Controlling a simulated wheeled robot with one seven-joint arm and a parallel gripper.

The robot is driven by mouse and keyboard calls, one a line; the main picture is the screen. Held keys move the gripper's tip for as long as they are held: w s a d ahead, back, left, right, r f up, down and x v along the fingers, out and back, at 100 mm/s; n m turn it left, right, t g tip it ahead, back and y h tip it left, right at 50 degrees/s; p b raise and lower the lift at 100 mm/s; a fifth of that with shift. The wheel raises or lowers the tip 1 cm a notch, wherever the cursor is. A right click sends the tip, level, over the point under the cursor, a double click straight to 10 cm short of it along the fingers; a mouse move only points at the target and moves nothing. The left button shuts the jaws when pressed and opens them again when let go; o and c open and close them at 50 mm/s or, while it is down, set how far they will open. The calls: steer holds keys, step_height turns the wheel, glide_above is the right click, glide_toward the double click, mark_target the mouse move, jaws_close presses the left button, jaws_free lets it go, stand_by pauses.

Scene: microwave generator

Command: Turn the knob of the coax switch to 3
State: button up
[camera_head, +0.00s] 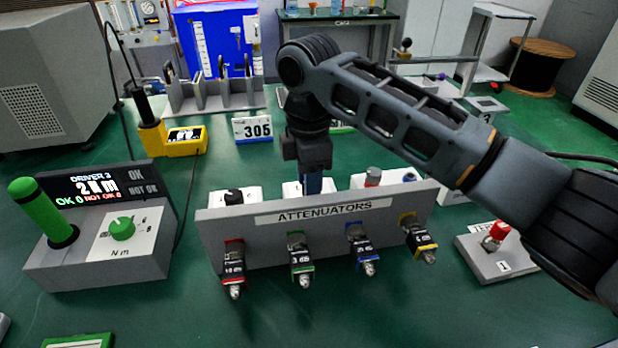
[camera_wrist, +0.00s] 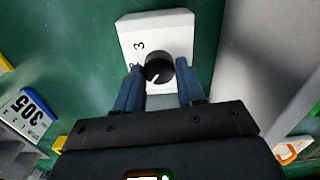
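In the wrist view a white box (camera_wrist: 184,24) carries a round black knob (camera_wrist: 160,68) with a white pointer line. A "3" is printed on its top, and another mark is partly covered by a finger. The blue fingers of my gripper (camera_wrist: 160,78) stand on both sides of the knob, close to it. Whether they touch it is not clear. In the head view my gripper (camera_head: 314,182) points down behind the attenuator rack, over a white box (camera_head: 293,188). The rack and my fingers hide that box's knob there.
The grey attenuator rack (camera_head: 330,237) stands just in front, also along the right of the wrist view (camera_wrist: 250,50). White boxes with knobs stand left (camera_head: 236,196) and right (camera_head: 373,180). A torque driver station (camera_head: 95,240) is at left, a "305" display (camera_head: 253,128) behind.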

steer(key=c, duration=0.6)
steer(key=shift+r+m+p, duration=0.1)
steer(key=shift+m+p, duration=0.2)
steer(key=shift+p, duration=0.2)
steer(key=m+p, duration=0.1)
steer(key=p, duration=0.1)
steer(key=m+p, duration=0.1)
steer(key=p, duration=0.1)
steer(key=shift+r+m, duration=0.2)
steer(key=shift+m, duration=0.1)
steer(key=m+p, duration=0.5)
steer(key=p, duration=0.1)
steer(key=m+p, duration=0.4)
steer(key=m, duration=0.1)
steer(key=shift+w+f+m, duration=0.1)
steer(key=shift+w+m, duration=0.05)
steer(key=shift+m, duration=0.25)
steer(key=m+p, duration=0.1)
steer(key=m, duration=0.2)
steer(key=m+p, duration=0.2)
steer(key=shift+w+d+f+m, duration=0.1)
steer(key=shift+w+m, duration=0.05)
steer(key=shift+m, duration=0.25)
